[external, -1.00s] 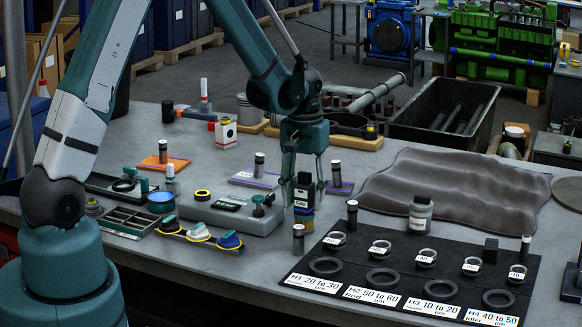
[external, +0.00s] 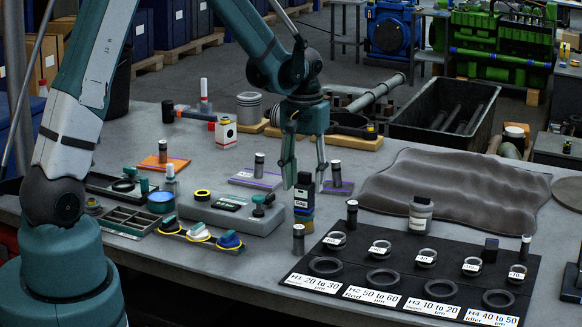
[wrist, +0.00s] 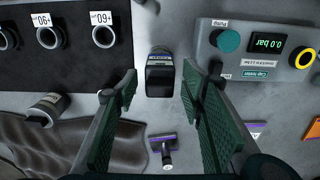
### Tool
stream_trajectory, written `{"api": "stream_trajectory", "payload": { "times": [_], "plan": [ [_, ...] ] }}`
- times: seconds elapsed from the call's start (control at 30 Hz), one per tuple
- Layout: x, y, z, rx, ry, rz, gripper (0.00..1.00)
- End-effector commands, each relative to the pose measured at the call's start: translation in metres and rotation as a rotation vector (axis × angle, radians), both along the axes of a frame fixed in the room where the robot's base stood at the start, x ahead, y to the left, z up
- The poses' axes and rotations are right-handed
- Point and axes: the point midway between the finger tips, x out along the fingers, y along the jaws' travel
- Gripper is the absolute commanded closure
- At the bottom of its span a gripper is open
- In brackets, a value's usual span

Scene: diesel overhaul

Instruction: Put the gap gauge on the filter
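The gap gauge (external: 303,190) is a black upright block with a white label reading "Gap". Beneath it is a dark blue and yellowish part (external: 302,220), which may be the filter; the two look stacked, but I cannot tell the exact contact. My gripper (external: 305,186) is open above the gauge, its fingers spread to either side of the gauge's top. In the wrist view the gauge (wrist: 160,75) shows from above, ahead of and between the open fingers (wrist: 163,95), apart from both.
A black board (external: 400,272) with labelled rings lies to the right, with a small black-capped cylinder (external: 298,240) near its left edge. A grey gauge box (external: 225,212) stands left. A dark rumpled cloth (external: 450,185) lies at right. Small capped bottles stand nearby.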

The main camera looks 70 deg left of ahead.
Motion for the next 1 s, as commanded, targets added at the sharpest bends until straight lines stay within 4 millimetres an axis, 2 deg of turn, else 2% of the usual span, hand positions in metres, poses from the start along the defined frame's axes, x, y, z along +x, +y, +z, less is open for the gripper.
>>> {"api": "stream_trajectory", "payload": {
  "times": [0.3, 0.5, 0.7, 1.0],
  "plan": [
    [0.000, 0.000, 0.043, 0.000, 0.000, 0.000, 0.60],
    [0.000, 0.000, 0.064, 0.000, 0.000, 0.000, 0.60],
    [0.000, 0.000, 0.074, 0.000, 0.000, 0.000, 0.60],
    [0.000, 0.000, 0.075, 0.000, 0.000, 0.000, 0.60]
  ]
}}
